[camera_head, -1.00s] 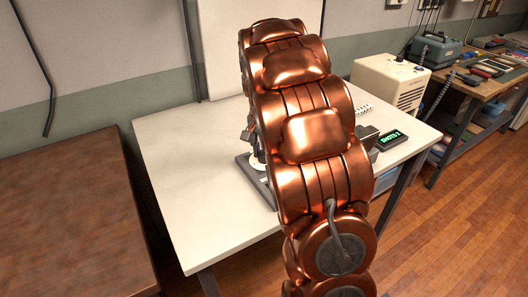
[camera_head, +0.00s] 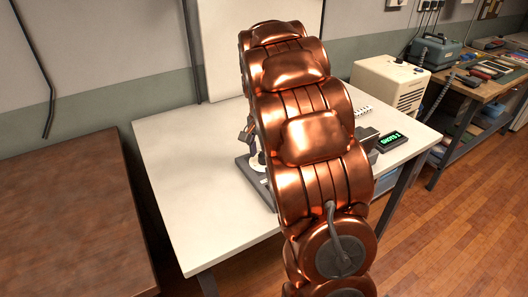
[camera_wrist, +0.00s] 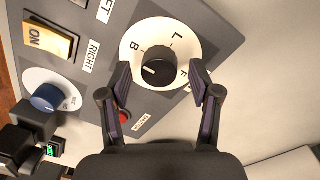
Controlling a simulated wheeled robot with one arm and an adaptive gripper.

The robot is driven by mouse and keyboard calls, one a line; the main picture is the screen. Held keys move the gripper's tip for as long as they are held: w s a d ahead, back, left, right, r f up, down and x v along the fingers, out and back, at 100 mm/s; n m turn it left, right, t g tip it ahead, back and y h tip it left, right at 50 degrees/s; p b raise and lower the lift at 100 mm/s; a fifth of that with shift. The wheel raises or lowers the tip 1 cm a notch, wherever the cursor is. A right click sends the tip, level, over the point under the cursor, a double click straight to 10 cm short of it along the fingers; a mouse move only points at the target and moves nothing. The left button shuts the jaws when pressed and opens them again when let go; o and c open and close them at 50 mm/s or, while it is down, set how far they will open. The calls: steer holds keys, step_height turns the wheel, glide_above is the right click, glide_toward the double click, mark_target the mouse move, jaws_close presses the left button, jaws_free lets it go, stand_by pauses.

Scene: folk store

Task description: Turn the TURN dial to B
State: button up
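The dial in the wrist view has a black knob (camera_wrist: 158,67) in a white ring (camera_wrist: 160,28) lettered B, L and a partly covered letter. A short pale mark shows on the knob's left side, below the B. No TURN label is legible. My gripper (camera_wrist: 160,72) is open, with one dark finger on each side of the knob. Gaps show between the fingers and the knob, so they look apart from it. In the head view my copper arm hides the dial and most of the grey device (camera_head: 247,168).
Near the dial are an ON rocker switch (camera_wrist: 48,40), a blue knob (camera_wrist: 47,97) on a white disc, and a red button (camera_wrist: 124,116). A small green-lit display (camera_head: 392,140) stands on the white table (camera_head: 190,180). The table's left part is clear.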

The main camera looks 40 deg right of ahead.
step_height(320, 180, up, 12)
steer(key=shift+w+a, duration=0.15)
steer(key=shift+w, duration=0.1)
stand_by(0.6)
stand_by(0.5)
